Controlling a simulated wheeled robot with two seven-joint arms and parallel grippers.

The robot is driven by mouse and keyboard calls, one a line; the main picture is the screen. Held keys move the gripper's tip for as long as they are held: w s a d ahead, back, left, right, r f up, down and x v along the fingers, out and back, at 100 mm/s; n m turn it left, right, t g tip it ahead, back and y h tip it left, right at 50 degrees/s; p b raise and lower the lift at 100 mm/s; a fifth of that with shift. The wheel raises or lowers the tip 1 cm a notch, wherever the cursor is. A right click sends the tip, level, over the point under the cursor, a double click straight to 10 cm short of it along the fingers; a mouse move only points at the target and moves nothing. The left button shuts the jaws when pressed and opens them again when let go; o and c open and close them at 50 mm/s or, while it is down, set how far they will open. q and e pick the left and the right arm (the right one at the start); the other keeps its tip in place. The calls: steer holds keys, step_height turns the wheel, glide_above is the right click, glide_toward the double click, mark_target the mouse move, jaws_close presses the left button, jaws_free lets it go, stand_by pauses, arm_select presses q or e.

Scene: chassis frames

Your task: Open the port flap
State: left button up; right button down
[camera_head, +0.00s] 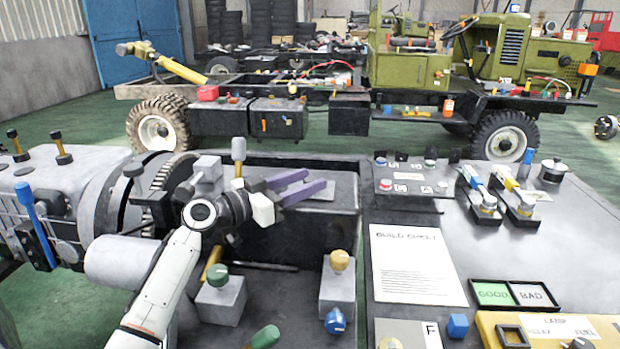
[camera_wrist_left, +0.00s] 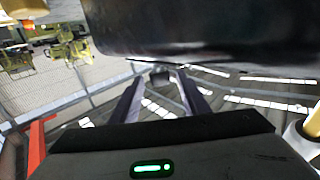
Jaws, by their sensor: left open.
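My left gripper (camera_head: 308,184) has purple fingers, parted and empty, pointing right in the head view. It is in front of a dark grey block (camera_head: 335,212) with a flat top. In the left wrist view the two fingers (camera_wrist_left: 160,78) stand apart with nothing between them. A large dark surface (camera_wrist_left: 210,28) fills the top of that view, close to the fingers. I cannot make out for sure which part is the port flap; the arm and gripper hide some of the block. My right gripper is not in view.
Grey blocks with a green knob (camera_head: 218,274) and a yellow knob (camera_head: 339,260) stand near my left arm. A geared cylinder (camera_head: 110,200) is at left. The right bench holds a build sheet (camera_head: 415,264), GOOD/BAD trays (camera_head: 513,294) and blue- and yellow-handled fixtures. A green truck stands behind.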

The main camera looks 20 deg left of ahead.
arm_select(q)
steer(key=shift+w+d, duration=0.4)
steer(key=shift+w, duration=0.3)
jaws_close()
steer(key=shift+w+r+n+g+p, duration=0.15)
steer(key=shift+r+n+g+p, duration=0.25)
steer(key=shift+p, duration=0.6)
steer(key=r+n+g+y+p, duration=0.1)
steer(key=p, duration=0.2)
steer(key=shift+w+a+r, duration=0.1)
steer(key=shift+w+r, duration=0.05)
steer(key=shift+w, duration=0.25)
steer(key=shift+w+a+r+n+g+p, duration=0.15)
steer(key=shift+w+n+g+p, duration=0.2)
steer(key=shift+p, duration=0.25)
steer(key=shift+w+d+r+n+g+p, duration=0.15)
steer(key=shift+w+n+g+p, duration=0.15)
steer(key=shift+p, duration=0.3)
steer(key=shift+w+a+r+n+g+y+p, duration=0.15)
steer(key=shift+w+n+g+p, duration=0.15)
steer(key=shift+g, duration=0.15)
steer(key=shift+w+a+n+g+y+p, duration=0.1)
steer(key=shift+w+n+g+y+p, duration=0.05)
steer(key=shift+n+g+p, duration=0.2)
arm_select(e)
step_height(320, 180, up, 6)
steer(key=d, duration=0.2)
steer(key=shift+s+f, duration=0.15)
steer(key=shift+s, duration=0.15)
